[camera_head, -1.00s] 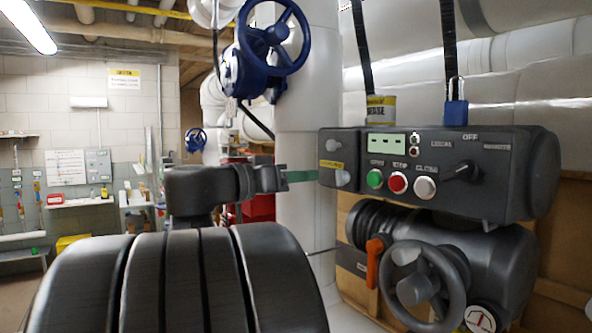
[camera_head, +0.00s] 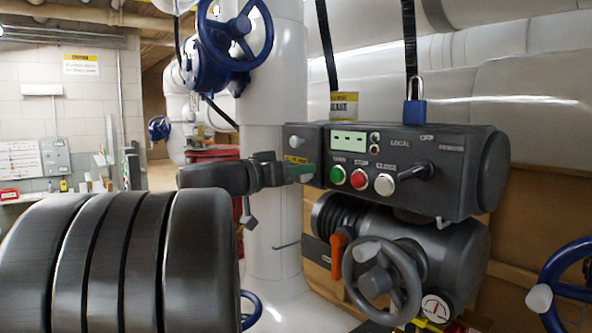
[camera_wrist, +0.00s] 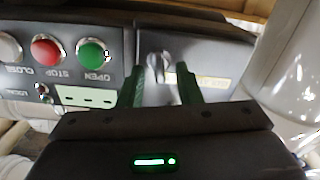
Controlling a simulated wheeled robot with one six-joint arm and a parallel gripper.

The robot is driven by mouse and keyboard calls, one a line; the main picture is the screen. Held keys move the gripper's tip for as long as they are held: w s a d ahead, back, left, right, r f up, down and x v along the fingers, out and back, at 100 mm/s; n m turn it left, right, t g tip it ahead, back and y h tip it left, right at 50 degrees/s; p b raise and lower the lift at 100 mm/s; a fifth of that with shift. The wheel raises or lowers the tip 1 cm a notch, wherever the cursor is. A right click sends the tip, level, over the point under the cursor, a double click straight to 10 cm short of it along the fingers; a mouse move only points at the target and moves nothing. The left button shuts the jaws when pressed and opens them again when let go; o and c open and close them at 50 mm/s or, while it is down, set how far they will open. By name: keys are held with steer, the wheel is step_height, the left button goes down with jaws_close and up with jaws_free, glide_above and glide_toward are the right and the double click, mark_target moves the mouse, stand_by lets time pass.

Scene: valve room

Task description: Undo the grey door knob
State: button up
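A grey control box (camera_head: 480,160) hangs on the pipework, with a small door panel at its left end. In the wrist view, which is upside down, a grey knob (camera_wrist: 154,62) stands on that panel beside a yellow label (camera_wrist: 205,79). My gripper (camera_wrist: 160,88) is open, its two green fingers apart and pointing at the panel. The knob shows past the fingertips, between them and nearer the left one; I cannot tell whether they touch. In the head view my gripper (camera_head: 304,170) is at the panel, hiding most of this lower knob. Another pale knob (camera_head: 298,146) is above it.
Green (camera_head: 337,174), red (camera_head: 360,179) and white (camera_head: 385,185) buttons and a black selector handle (camera_head: 417,171) are to the right. A blue padlock (camera_head: 415,112) stands on top. Below are an orange lever (camera_head: 338,254) and a grey handwheel (camera_head: 382,280).

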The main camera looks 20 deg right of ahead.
jaws_close()
steer(key=shift+b, duration=0.3)
steer(key=shift+w+a+f+n+b, duration=0.15)
steer(key=shift+n+b, duration=0.55)
steer(key=shift+n, duration=1.8)
steer(key=shift+w+d+f+n+b, duration=0.15)
steer(key=shift+n+b, duration=0.6)
steer(key=shift+n, duration=1.75)
steer(key=shift+w+a+f+n+b, duration=0.15)
steer(key=shift+n+b, duration=0.55)
steer(key=shift+n, duration=1.8)
steer(key=shift+f, duration=0.1)
steer(key=shift+o, duration=0.4)
jaws_free()
